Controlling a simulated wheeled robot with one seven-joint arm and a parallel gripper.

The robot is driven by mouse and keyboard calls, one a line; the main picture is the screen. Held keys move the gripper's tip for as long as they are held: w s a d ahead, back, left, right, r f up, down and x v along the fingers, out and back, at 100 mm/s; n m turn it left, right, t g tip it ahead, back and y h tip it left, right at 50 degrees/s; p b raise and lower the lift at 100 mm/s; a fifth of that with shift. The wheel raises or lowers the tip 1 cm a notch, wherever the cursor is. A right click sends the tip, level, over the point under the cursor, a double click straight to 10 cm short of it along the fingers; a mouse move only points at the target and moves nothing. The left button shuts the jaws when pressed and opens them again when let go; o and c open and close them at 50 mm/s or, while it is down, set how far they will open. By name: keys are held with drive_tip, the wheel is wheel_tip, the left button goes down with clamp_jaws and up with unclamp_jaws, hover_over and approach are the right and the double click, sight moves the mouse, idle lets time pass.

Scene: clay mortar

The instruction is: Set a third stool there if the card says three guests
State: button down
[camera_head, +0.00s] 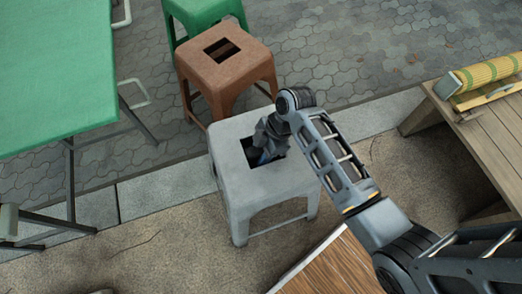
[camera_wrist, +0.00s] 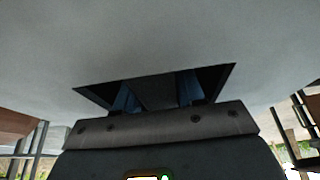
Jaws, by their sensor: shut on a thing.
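A grey stool (camera_head: 285,182) with a rectangular slot in its seat stands out in the middle of the head view. My gripper (camera_head: 264,154) reaches down into the slot from above. In the wrist view, my gripper (camera_wrist: 158,94) has its blue pads on both sides of a bar in the slot of the grey seat (camera_wrist: 165,45) and is shut on it. Whether the legs touch the ground is unclear. A brown stool (camera_head: 240,70) stands just behind it, with a green stool (camera_head: 195,14) behind that, partly cut off. No guest card is recognizable.
A green table (camera_head: 55,75) with metal legs stands at the left. A slatted wooden bench (camera_head: 490,125) at the right bears a yellow-green roll (camera_head: 488,73). A brown wooden surface (camera_head: 335,268) is at the bottom. A stone kerb (camera_head: 160,187) separates grey paving from sandy ground.

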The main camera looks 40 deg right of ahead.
drive_tip(key=c, duration=0.7)
unclamp_jaws()
drive_tip(key=p+v, duration=0.3)
drive_tip(key=v, duration=0.9)
